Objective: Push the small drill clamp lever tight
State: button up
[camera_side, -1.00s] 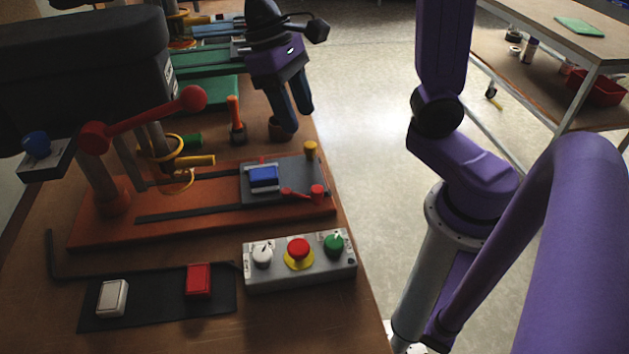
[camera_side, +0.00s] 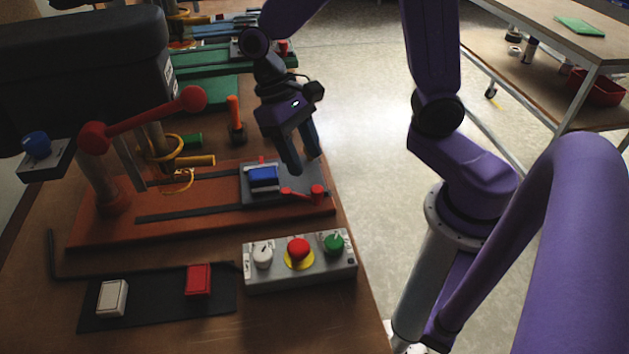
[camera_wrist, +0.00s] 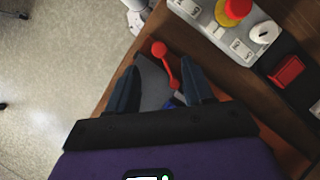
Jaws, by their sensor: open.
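The red clamp lever (camera_side: 302,194) lies low at the front right of the grey vise plate (camera_side: 254,195), with a round knob at its right end. It also shows in the wrist view (camera_wrist: 166,65), just ahead of and between my fingers. A blue block (camera_side: 263,178) sits on the plate, left of the lever. The small drill's orange base (camera_side: 205,222) carries the plate. My gripper (camera_side: 306,163) is open and empty, pointing down above the plate's back right side, behind the lever. In the wrist view, both fingers (camera_wrist: 160,78) are apart.
A grey control box (camera_side: 300,272) with white, red and green knobs stands in front of the base. A red drill handle (camera_side: 145,118) reaches out at the left. An orange-handled tool (camera_side: 235,120) stands behind.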

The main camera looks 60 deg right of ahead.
aim_at(317, 188)
jog(key=x, duration=0.7)
jog(key=shift+c, duration=0.4)
grip_shut()
